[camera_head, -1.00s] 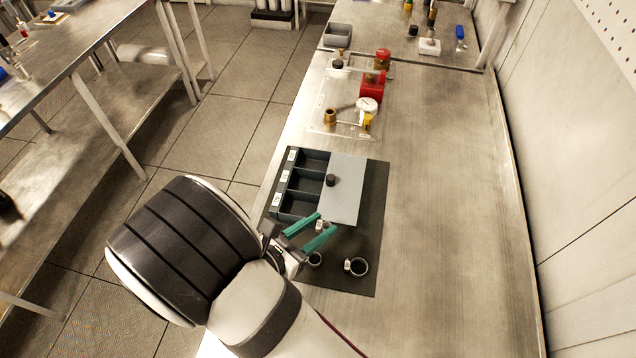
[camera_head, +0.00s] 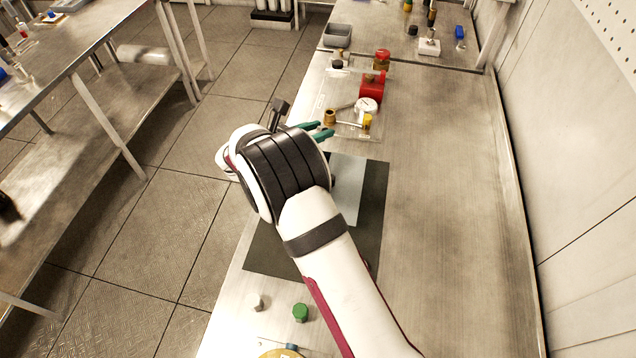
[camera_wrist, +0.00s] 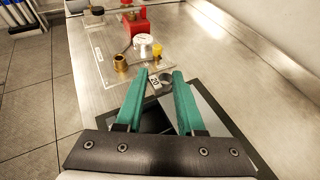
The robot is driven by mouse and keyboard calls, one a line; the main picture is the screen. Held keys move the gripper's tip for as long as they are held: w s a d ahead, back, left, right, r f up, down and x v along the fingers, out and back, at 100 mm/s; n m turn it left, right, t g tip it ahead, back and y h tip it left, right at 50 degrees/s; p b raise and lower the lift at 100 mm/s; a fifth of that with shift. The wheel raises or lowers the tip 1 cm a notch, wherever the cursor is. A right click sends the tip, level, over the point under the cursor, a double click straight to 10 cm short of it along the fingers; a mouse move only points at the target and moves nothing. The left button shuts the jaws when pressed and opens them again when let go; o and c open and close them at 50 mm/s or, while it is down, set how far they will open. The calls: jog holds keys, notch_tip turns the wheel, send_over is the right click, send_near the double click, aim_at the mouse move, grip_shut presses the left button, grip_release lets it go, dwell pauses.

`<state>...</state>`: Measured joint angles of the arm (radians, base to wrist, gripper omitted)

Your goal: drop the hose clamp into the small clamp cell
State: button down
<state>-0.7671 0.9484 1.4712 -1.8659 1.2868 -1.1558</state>
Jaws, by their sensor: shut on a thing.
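My gripper (camera_head: 325,131) is above the far end of the dark mat, with teal fingers. In the wrist view, my gripper (camera_wrist: 160,76) is shut on a small dark ring-shaped hose clamp (camera_wrist: 166,77) with a white tag (camera_wrist: 155,83), held at the fingertips. The tag's number is hard to read. The divided box is mostly hidden behind my arm in the head view; its grey lid (camera_head: 347,190) shows in part. In the wrist view a dark cell (camera_wrist: 157,120) shows between the fingers. I cannot tell which cell it is.
A clear tray (camera_head: 350,131) with a brass fitting, a gauge and a yellow part lies just beyond the gripper. A green cap (camera_head: 300,313) lies near the front. The bench to the right is clear.

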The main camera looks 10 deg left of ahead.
notch_tip(320, 180, down, 4)
jog(key=shift+f, duration=0.1)
jog(key=shift+c, duration=2.2)
grip_release()
jog(key=shift+s, duration=0.15)
jog(key=v, duration=1.5)
jog(key=shift+s+a, duration=0.2)
jog(key=shift+s, duration=0.05)
